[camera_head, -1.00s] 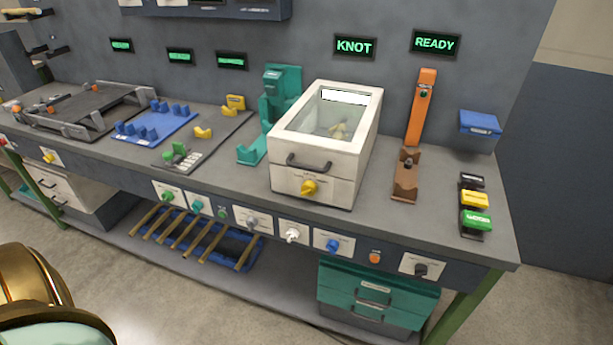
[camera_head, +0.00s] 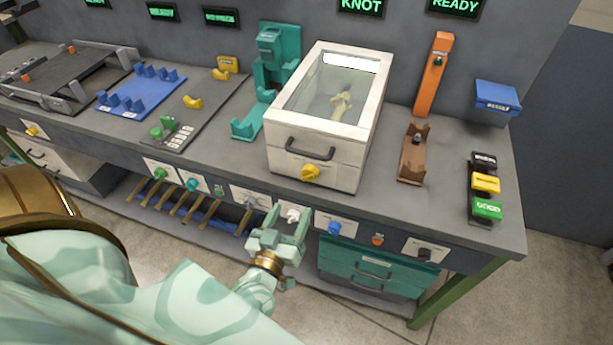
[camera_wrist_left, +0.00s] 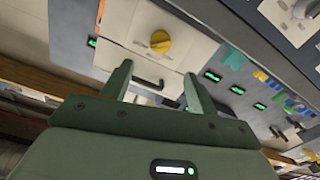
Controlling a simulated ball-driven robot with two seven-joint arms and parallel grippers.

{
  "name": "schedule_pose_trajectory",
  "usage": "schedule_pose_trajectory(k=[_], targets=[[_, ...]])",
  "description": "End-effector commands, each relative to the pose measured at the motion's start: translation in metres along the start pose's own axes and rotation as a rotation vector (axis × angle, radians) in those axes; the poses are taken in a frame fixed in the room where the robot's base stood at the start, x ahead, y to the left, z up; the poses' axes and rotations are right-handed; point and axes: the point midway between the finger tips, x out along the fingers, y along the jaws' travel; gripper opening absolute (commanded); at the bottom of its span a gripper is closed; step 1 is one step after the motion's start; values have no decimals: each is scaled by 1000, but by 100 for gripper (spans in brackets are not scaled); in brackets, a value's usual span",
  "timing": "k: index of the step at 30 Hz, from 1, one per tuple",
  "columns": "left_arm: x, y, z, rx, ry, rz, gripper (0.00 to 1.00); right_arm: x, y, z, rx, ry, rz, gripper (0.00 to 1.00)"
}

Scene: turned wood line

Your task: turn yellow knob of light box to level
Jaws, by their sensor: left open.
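The light box (camera_head: 328,110) is a white box with a glass top on the bench. A turned wooden piece (camera_head: 341,103) lies under the glass. The yellow knob (camera_head: 310,172) is on its front face, below a dark handle (camera_head: 309,147). My left gripper (camera_head: 289,216) is open and empty, below and in front of the knob, apart from it. In the left wrist view the yellow knob (camera_wrist_left: 160,42) shows beyond the two open fingers (camera_wrist_left: 156,88). My right gripper is not in view.
The bench front carries several knobs, including a white one (camera_head: 292,215) behind my left gripper and a blue one (camera_head: 334,228). A teal stand (camera_head: 280,60) is left of the box, a brown holder (camera_head: 413,155) right. Green drawers (camera_head: 375,268) are below.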

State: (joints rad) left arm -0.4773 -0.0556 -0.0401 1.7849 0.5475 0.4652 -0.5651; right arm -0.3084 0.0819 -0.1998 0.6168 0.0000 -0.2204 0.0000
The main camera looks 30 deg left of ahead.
Motion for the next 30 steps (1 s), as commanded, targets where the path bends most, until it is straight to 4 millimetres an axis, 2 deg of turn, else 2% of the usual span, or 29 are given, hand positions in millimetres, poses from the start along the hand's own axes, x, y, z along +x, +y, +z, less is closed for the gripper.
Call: schedule_pose_trajectory(k=[1, 6, 12, 18, 26, 28, 30], targets=[[15, 0, -1, -1, 5, 0, 59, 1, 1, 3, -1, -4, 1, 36], [58, 0, 0, -1, 2, 1, 59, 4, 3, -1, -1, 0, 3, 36], [96, 0, 1, -1, 0, 0, 59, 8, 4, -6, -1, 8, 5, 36], [112, 0, 1, 0, -1, 1, 59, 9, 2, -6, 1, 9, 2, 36], [114, 0, 0, 1, -2, 1, 59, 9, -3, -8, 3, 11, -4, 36], [114, 0, 0, 1, -2, 1, 45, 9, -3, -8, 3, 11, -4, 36], [113, 0, 1, 1, -2, 1, 26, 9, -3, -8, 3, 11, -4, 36]])
